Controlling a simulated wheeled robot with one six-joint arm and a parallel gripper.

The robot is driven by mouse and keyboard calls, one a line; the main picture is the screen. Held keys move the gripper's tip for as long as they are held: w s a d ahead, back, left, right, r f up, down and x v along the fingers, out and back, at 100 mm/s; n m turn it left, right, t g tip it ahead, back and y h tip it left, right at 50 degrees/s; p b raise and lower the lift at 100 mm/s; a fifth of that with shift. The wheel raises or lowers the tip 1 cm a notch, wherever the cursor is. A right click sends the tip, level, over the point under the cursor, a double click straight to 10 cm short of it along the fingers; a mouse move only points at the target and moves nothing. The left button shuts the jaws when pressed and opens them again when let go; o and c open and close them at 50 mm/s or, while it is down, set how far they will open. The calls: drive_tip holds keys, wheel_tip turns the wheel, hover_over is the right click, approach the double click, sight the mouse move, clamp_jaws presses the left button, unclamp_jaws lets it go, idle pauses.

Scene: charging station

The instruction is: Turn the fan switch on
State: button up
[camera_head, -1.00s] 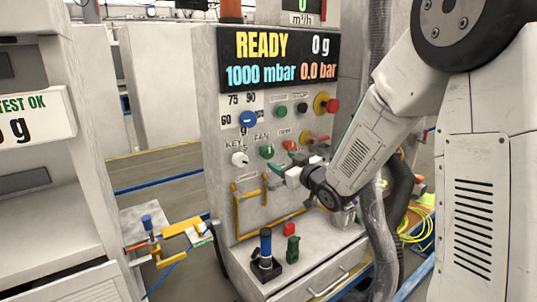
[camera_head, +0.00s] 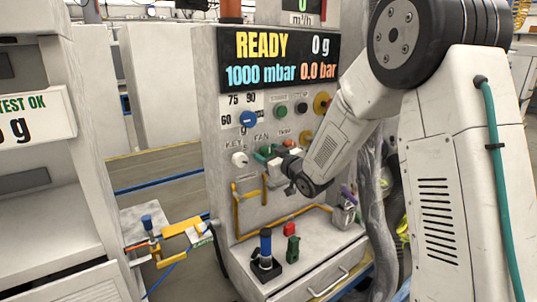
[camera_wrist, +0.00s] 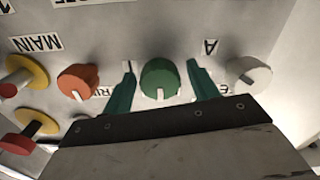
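My gripper (camera_head: 267,157) is at the panel, in front of the FAN label. In the wrist view the two green fingers of my gripper (camera_wrist: 161,70) stand one on each side of the green knob. A gap shows on both sides, so the fingers look open and not clamped on it. The FAN label is mostly covered there.
A white key knob (camera_head: 239,159) sits just left of the fan knob. An orange knob (camera_wrist: 78,82) is on its other side. A blue dial (camera_head: 248,119) is above. Yellow pipes (camera_head: 238,210) run below, and a shelf holds a black-and-blue joystick (camera_head: 266,262).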

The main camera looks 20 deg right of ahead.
drive_tip(key=c, duration=0.8)
drive_tip(key=shift+m, duration=0.4)
drive_tip(key=m, duration=0.3)
drive_tip(key=shift+m, duration=0.4)
drive_tip(key=m, duration=0.4)
drive_tip(key=shift+m, duration=0.3)
drive_tip(key=m, duration=0.4)
drive_tip(key=shift+m, duration=2.3)
